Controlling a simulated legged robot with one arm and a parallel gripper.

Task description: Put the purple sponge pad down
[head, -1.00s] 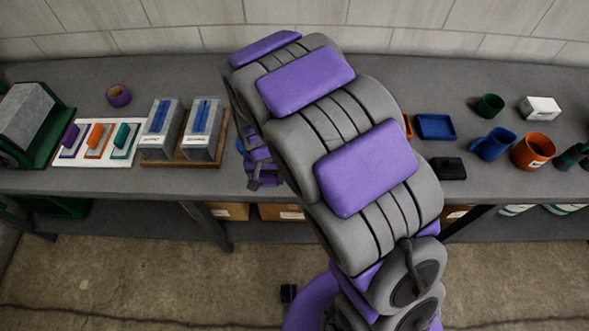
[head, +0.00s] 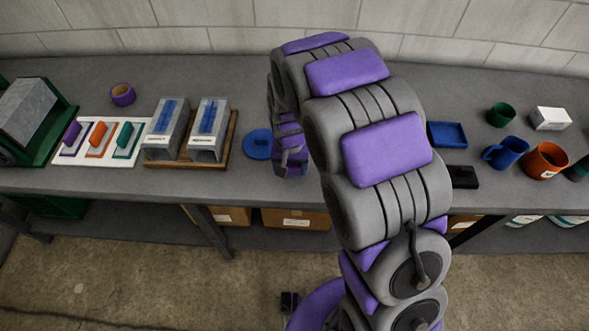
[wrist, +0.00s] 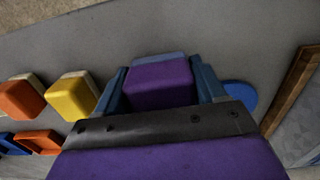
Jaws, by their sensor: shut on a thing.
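The purple sponge pad (wrist: 158,85) shows in the wrist view between the two blue fingers of my gripper (wrist: 158,66). The fingers press on its left and right sides, and a thin grey-blue layer shows along its far edge. Grey bench top lies around and beyond it; I cannot tell whether the pad touches the bench. In the head view my own arm hides the pad, and only part of the wrist shows beside the blue disc (head: 257,144). The disc also shows in the wrist view (wrist: 241,93), just right of the right finger.
In the wrist view an orange pad (wrist: 20,99) and a yellow pad (wrist: 71,97) stand left of my gripper. A wooden-edged base (head: 230,150) with two grey boxes stands left of the disc. A blue tray (head: 447,134) and blue mug (head: 506,152) are to the right.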

